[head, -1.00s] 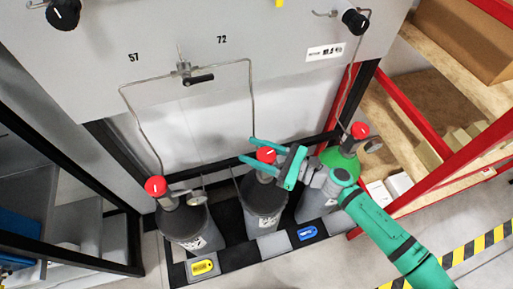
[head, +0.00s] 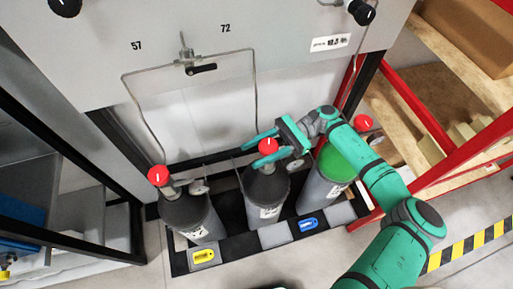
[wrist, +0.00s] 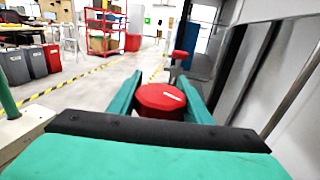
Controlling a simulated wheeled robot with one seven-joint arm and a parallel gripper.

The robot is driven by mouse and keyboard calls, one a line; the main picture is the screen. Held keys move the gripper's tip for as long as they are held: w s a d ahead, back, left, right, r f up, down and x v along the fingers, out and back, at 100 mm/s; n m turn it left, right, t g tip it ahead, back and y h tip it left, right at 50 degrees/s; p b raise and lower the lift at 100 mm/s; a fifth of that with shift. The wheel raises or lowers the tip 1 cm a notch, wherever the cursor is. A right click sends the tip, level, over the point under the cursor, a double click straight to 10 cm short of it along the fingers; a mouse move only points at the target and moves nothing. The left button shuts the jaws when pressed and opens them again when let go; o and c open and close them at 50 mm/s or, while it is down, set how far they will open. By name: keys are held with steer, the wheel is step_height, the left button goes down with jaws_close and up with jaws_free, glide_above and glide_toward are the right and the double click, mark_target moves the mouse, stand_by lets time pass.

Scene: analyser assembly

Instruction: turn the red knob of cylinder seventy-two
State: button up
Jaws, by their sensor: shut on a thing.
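Cylinder seventy-two (head: 264,185) is the dark grey middle cylinder, under the "72" label (head: 225,28) in the head view. Its red knob (head: 268,146) has a white mark on top. My gripper (head: 262,147) reaches in from the right and is shut on this knob, one finger on each side. In the wrist view the knob (wrist: 160,98) sits between the two green fingers (wrist: 163,95). The knob's lower part and its contact with the fingers are partly hidden.
Cylinder 57 (head: 188,212) with its red knob (head: 157,176) stands to the left. A green-topped cylinder (head: 326,178) stands to the right, partly behind my arm. A pipe and black-handled valve (head: 202,69) are on the panel above. A red-framed shelf (head: 437,140) is at right.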

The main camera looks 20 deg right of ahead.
steer(key=shift+s+d+f+n+g+h, duration=0.15)
steer(key=shift+s+n+g+h, duration=0.15)
steer(key=shift+n+g+h, duration=0.85)
steer(key=shift+s+d+r+n+g+h, duration=0.1)
steer(key=shift+s+n+g+h, duration=0.2)
steer(key=shift+n+g, duration=0.95)
steer(key=shift+s+d+f+n+g+h, duration=0.25)
steer(key=shift+n+g+h, duration=0.45)
steer(key=shift+g, duration=1)
steer(key=shift+s+r+h, duration=0.2)
steer(key=shift+h, duration=0.05)
steer(key=o, duration=1.1)
steer(key=shift+c, duration=0.2)
steer(key=shift+a+r, duration=0.1)
